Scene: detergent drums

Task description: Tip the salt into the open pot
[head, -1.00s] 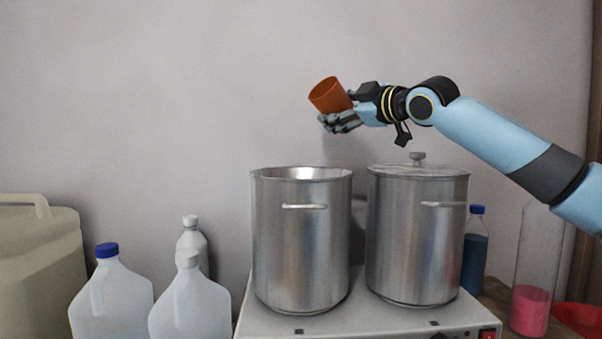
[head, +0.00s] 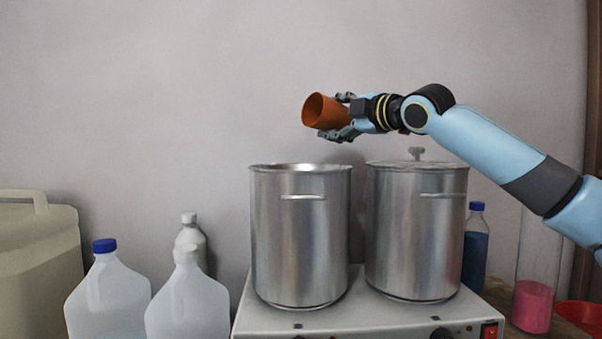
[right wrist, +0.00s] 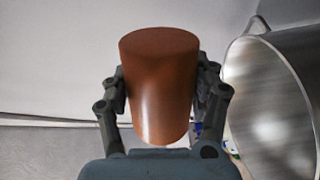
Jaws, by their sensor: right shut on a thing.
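The orange-brown cup (head: 325,112) is in my right gripper (head: 341,117), tipped onto its side with its mouth facing left and slightly down. The cup also fills the middle of the right wrist view (right wrist: 160,90), with a finger on each side of it. The salt itself cannot be made out, and no stream shows below the cup. The open pot (head: 300,235) is the left steel pot, upright; the cup is above its rim with a clear gap. My left gripper is out of view.
A lidded steel pot (head: 413,235) stands right of the open one, both on a white hotplate (head: 370,322). White jugs (head: 108,300) and a beige drum (head: 35,270) are at the left. A blue bottle (head: 475,250) and a cylinder with pink contents (head: 533,305) are at the right.

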